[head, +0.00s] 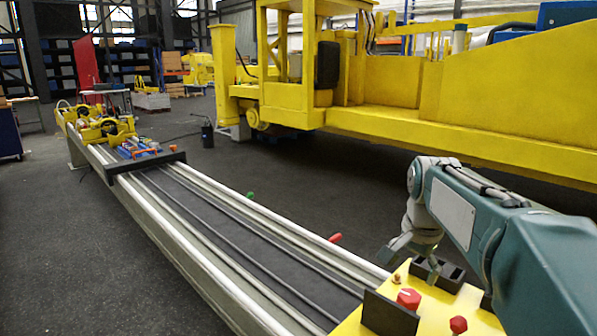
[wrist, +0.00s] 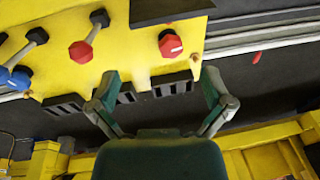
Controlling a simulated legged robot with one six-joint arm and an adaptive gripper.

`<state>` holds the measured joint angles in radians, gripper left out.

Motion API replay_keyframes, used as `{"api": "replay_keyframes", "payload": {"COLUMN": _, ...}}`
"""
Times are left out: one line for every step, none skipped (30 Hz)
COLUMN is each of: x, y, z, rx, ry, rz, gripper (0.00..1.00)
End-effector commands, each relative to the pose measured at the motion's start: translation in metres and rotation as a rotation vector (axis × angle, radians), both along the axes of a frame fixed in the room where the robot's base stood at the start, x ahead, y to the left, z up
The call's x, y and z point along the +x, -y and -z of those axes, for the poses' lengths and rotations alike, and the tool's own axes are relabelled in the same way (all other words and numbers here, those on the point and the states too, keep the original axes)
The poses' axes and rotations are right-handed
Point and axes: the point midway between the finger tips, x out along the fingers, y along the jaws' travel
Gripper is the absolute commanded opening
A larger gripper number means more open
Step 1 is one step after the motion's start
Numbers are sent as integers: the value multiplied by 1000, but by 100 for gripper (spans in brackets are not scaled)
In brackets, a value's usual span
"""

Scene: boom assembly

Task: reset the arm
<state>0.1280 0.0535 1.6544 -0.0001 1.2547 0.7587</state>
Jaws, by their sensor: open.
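My arm, teal and grey, reaches in from the right in the head view. My gripper (head: 408,246) hangs beside the yellow control panel (head: 352,322) at the near end of the long rail. In the wrist view my gripper (wrist: 160,84) has its two fingers spread wide with nothing between them. The fingertips lie near the panel's slotted black edge (wrist: 127,92). The red knob also shows in the head view (head: 409,299).
The long boom rail (head: 214,213) runs away to the far left, with a yellow carriage (head: 104,129) on it. A large yellow machine (head: 420,108) stands behind and to the right. Green and red handles (head: 336,238) stick out along the rail's right side. Dark floor left of the rail is open.

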Motion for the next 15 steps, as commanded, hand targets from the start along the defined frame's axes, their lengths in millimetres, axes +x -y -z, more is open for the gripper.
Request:
{"api": "replay_keyframes", "payload": {"x": -12, "y": -5, "z": -3, "rx": -8, "ry": 15, "rz": -39, "gripper": 100}}
{"api": "replay_keyframes", "payload": {"x": -18, "y": -7, "z": -4, "rx": -13, "ry": 23, "rz": -63, "gripper": 100}}
{"api": "replay_keyframes", "payload": {"x": -26, "y": -10, "z": -5, "rx": -20, "ry": 35, "rz": -94, "gripper": 100}}
{"api": "replay_keyframes", "payload": {"x": -32, "y": -12, "z": -5, "rx": -25, "ry": 42, "rz": -117, "gripper": 100}}
{"api": "replay_keyframes", "payload": {"x": -39, "y": -14, "z": -5, "rx": -31, "ry": 49, "rz": -142, "gripper": 100}}
{"api": "replay_keyframes", "payload": {"x": -47, "y": -17, "z": -5, "rx": -39, "ry": 60, "rz": -172, "gripper": 100}}
{"api": "replay_keyframes", "payload": {"x": -53, "y": -19, "z": -5, "rx": -44, "ry": 68, "rz": -195, "gripper": 100}}
{"api": "replay_keyframes", "payload": {"x": -59, "y": -21, "z": -5, "rx": -50, "ry": 76, "rz": -219, "gripper": 100}}
{"api": "replay_keyframes", "payload": {"x": -68, "y": -23, "z": -4, "rx": -58, "ry": 86, "rz": -251, "gripper": 100}}
{"api": "replay_keyframes", "payload": {"x": -74, "y": -25, "z": -3, "rx": -64, "ry": 94, "rz": -274, "gripper": 100}}
{"api": "replay_keyframes", "payload": {"x": -80, "y": -27, "z": -2, "rx": -71, "ry": 102, "rz": -298, "gripper": 100}}
{"api": "replay_keyframes", "payload": {"x": -88, "y": -30, "z": -1, "rx": -80, "ry": 113, "rz": -329, "gripper": 100}}
{"api": "replay_keyframes", "payload": {"x": -95, "y": -31, "z": 0, "rx": -87, "ry": 121, "rz": -352, "gripper": 100}}
{"api": "replay_keyframes", "payload": {"x": -101, "y": -33, "z": 2, "rx": -94, "ry": 128, "rz": -374, "gripper": 100}}
{"api": "replay_keyframes", "payload": {"x": -109, "y": -35, "z": 4, "rx": -102, "ry": 139, "rz": -405, "gripper": 100}}
